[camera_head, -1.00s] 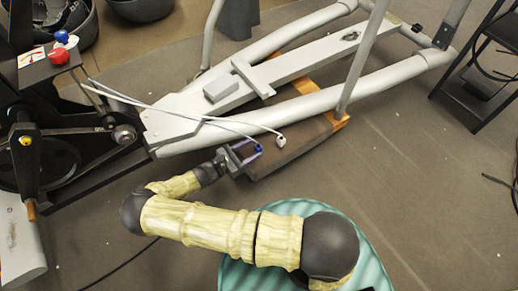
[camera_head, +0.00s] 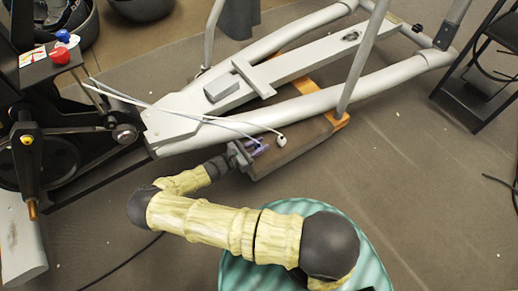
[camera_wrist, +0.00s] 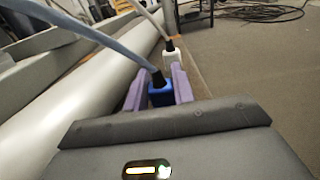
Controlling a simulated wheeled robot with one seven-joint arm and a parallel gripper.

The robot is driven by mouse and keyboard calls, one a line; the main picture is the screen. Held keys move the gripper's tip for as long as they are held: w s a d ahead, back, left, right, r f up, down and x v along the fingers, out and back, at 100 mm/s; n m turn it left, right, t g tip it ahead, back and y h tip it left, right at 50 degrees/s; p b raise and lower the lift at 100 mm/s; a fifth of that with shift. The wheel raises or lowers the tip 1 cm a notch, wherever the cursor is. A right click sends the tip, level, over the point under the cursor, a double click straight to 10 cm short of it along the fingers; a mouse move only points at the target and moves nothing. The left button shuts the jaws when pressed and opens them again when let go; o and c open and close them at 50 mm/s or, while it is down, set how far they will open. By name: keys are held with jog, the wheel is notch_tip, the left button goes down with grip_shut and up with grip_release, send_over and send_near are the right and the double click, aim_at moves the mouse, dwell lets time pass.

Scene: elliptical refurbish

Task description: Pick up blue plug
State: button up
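The blue plug (camera_wrist: 161,94) sits between the two purple fingers of my gripper (camera_wrist: 160,88) in the wrist view. A finger stands close on each side of it; I cannot tell whether both press on it. A pale cable rises from its dark top toward the upper left. In the head view my gripper (camera_head: 257,147) is over the dark brown block beside the grey frame tube, and its fingers mostly hide the blue plug.
A white plug (camera_wrist: 171,54) stands just beyond the fingers; it also shows in the head view (camera_head: 280,140). The brown block (camera_head: 300,145) lies along the grey tube (camera_head: 390,78). The slanted grey post (camera_head: 362,60) rises at the right. Open floor (camera_head: 430,180) lies right.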

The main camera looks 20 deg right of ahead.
aim_at(259, 143)
jog(key=shift+c, duration=1.3)
notch_tip(259, 143, up, 10)
jog(key=p, duration=0.6)
jog(key=d+r+n+t+y+p, duration=0.1)
jog(key=d+r+p, duration=0.1)
jog(key=r, duration=0.4)
jog(key=s+d+r+n+t+y+p, duration=0.1)
jog(key=d+r+t+p, duration=0.1)
jog(key=r+p, duration=0.3)
jog(key=d+r+n+t+y+p, duration=0.1)
jog(key=d+r+n+t+p, duration=0.1)
jog(key=r, duration=0.6)
jog(key=shift+s+d+r+p, duration=0.15)
jog(key=shift+d+r+p, duration=0.2)
jog(key=shift+d+p, duration=0.5)
jog(key=shift+a+t, duration=0.2)
jog(key=shift+t, duration=0.2)
